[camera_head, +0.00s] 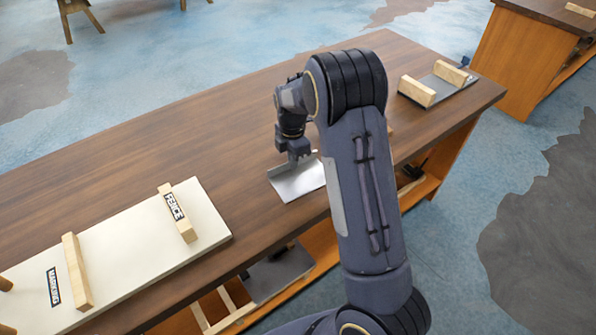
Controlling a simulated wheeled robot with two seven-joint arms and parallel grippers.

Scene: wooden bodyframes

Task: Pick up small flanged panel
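The small flanged panel (298,181) is a thin grey metal sheet near the front edge of the brown wooden table, in the middle of the head view. My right gripper (298,160) points down at the panel's far edge, with its fingertips at or very close to that edge. The fingers are small and dark here, so I cannot tell whether they are open or closed on the flange. My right arm hides the area just right of the panel. My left gripper is not in view.
A grey plate with two wooden blocks (417,91) lies at the far right end. Other parts sit on the shelf below (278,275). The table's back middle is clear.

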